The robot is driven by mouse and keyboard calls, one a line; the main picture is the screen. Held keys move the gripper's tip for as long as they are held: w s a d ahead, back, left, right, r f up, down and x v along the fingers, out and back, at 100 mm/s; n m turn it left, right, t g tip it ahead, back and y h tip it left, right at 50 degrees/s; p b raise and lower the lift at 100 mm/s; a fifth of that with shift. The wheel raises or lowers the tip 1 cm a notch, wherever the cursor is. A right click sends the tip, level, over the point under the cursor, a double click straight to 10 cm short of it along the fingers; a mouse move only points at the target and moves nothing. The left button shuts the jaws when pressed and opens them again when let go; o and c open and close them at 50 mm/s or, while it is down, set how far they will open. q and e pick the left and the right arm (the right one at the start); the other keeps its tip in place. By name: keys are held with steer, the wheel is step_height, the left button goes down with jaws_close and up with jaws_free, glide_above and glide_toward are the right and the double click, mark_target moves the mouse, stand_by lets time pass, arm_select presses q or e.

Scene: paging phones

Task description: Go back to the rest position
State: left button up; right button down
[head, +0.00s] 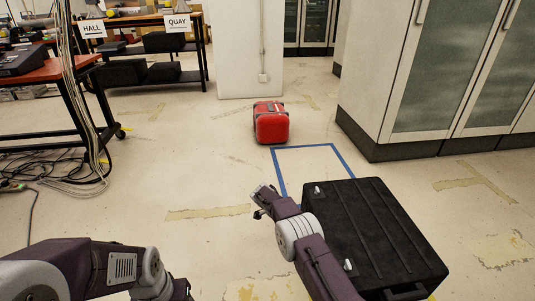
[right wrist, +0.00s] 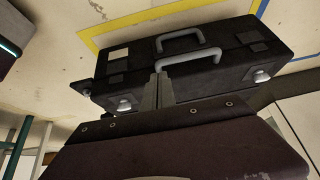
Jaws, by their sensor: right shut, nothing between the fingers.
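My right gripper (head: 262,201) reaches over the floor at the left side of a large black case (head: 375,235). In the right wrist view its fingers (right wrist: 158,90) are together with nothing between them. Behind them in that view is a black case (right wrist: 225,60) with grey handles and metal latches; I cannot tell whether the fingertips touch it. My left arm comes in at the lower left, and its gripper is out of the picture.
A red case (head: 271,125) stands on the floor beyond a blue tape outline (head: 345,162). Grey cabinets (head: 440,70) stand at the right. A table (head: 45,72) with hanging cables (head: 75,100) is at the left. A shelf with HALL and QUAY signs (head: 178,23) stands behind. Open floor lies at left centre.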

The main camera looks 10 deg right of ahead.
steer(key=d+r+m+t+y+p, duration=0.1)
steer(key=d+r+p, duration=0.1)
steer(key=r, duration=0.9)
steer(key=d+r+p, duration=0.2)
steer(key=r, duration=0.9)
steer(key=s+a+r+n+y+p, duration=0.15)
steer(key=s+n, duration=0.25)
steer(key=s, duration=0.5)
steer(key=s+a+r+n+y+p, duration=0.1)
steer(key=s+r+n+y, duration=0.15)
steer(key=s, duration=0.65)
steer(key=s+a+f+n+y, duration=0.1)
steer(key=s+f+n, duration=0.25)
steer(key=s, duration=0.25)
steer(key=s+a+f+n, duration=0.2)
steer(key=s+f+n, duration=0.1)
steer(key=s+n, duration=0.25)
step_height(320, 180, up, 38)
steer(key=n+p, duration=0.3)
steer(key=p, duration=3.5)
steer(key=shift+w+r, duration=0.15)
steer(key=shift+w, duration=0.1)
steer(key=shift+a, duration=0.1)
